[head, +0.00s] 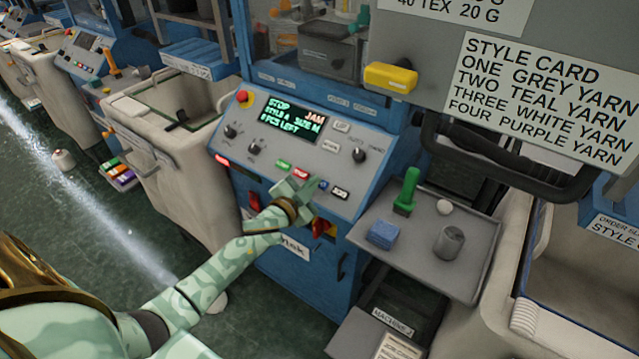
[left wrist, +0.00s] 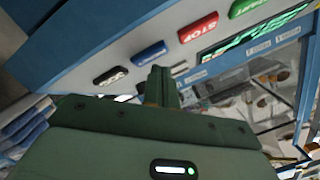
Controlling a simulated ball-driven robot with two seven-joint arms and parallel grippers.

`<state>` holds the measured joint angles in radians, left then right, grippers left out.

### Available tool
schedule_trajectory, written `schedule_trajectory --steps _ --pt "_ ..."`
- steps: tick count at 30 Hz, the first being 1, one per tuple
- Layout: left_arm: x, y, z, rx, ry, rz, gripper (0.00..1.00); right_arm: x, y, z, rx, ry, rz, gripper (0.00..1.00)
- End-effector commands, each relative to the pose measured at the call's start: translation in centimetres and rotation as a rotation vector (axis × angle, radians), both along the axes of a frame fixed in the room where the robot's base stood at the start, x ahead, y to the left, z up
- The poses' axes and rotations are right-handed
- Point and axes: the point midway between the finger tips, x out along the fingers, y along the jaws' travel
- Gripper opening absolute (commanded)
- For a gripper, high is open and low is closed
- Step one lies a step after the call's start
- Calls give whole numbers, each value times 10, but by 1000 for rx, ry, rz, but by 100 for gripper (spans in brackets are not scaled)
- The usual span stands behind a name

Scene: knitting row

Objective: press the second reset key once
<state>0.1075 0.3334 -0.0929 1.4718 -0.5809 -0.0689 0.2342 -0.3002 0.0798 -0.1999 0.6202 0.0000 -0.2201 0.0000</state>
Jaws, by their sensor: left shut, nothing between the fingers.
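The knitting machine's sloped panel (head: 335,165) carries a row of keys: green, red, blue and black. The blue key (head: 322,185) sits between the red stop key (head: 301,173) and the black key (head: 341,192). In the left wrist view the blue key (left wrist: 148,53) lies just beyond my fingertips, and the black key (left wrist: 111,76) is to its left. I cannot read the blue key's lettering. My left gripper (head: 296,188) is shut and empty, close to the key row. I cannot tell whether its tips (left wrist: 160,76) touch the panel. My right gripper is not in view.
The screen (head: 290,120) reads STOP and JAM. Right of the panel, a grey shelf (head: 460,275) holds a green-handled tool (head: 407,190), a blue block (head: 382,234) and a grey cylinder (head: 449,242). A label (head: 393,320) below reads MACHINE and a digit. A bin (head: 180,190) stands left.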

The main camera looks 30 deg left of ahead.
Motion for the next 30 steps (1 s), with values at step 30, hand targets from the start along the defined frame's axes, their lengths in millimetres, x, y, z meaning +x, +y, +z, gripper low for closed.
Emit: schedule_trajectory --steps 30 --pt "6 0 -8 1 0 0 0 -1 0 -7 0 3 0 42"
